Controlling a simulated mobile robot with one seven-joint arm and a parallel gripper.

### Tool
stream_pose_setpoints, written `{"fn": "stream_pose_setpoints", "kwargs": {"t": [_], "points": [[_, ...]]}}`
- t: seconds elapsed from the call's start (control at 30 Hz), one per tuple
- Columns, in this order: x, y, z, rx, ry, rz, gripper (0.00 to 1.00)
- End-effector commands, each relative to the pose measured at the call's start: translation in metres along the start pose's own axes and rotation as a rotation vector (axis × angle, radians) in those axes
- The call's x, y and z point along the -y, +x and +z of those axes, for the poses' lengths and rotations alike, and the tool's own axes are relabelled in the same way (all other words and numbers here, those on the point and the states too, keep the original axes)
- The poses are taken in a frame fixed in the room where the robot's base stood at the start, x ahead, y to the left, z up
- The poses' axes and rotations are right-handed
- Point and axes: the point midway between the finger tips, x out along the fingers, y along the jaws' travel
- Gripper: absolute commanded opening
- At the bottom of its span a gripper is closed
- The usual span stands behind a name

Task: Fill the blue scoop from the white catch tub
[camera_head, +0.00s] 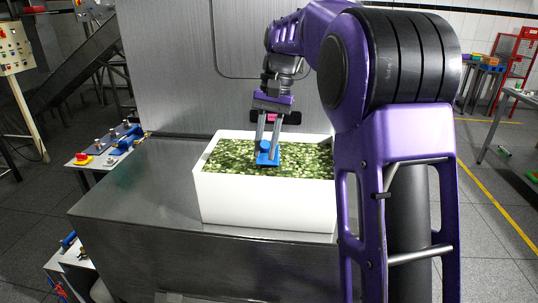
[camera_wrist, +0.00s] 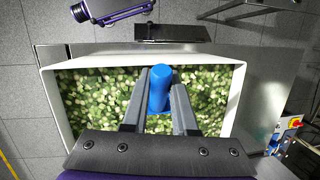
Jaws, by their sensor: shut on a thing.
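The white catch tub (camera_head: 262,203) stands on a steel table and is filled with small green pieces (camera_head: 222,160). In the wrist view the tub's rim (camera_wrist: 55,110) frames the green contents (camera_wrist: 90,105). My gripper (camera_head: 267,143) points down over the tub, shut on the blue scoop (camera_head: 267,157). The scoop is at the surface of the green pieces; I cannot tell how deep it sits. In the wrist view the scoop's rounded blue handle (camera_wrist: 157,88) is between the two fingers. The inside of the scoop is hidden. My arm covers the tub's right end.
The steel table (camera_head: 125,195) has bare room left of the tub. A grey metal panel (camera_head: 180,60) rises behind it. A control box with a red button (camera_head: 82,158) and blue parts sits at the table's left. Red shelving (camera_head: 515,65) stands far right.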

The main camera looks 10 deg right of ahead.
Motion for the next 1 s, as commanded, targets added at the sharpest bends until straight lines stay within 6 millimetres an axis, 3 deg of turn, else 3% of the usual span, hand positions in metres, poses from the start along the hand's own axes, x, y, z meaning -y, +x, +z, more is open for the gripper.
{"fn": "stream_pose_setpoints", "kwargs": {"t": [1.0], "points": [[0.0001, 0.0005, -0.0060, 0.001, 0.001, 0.001, 0.00]]}}
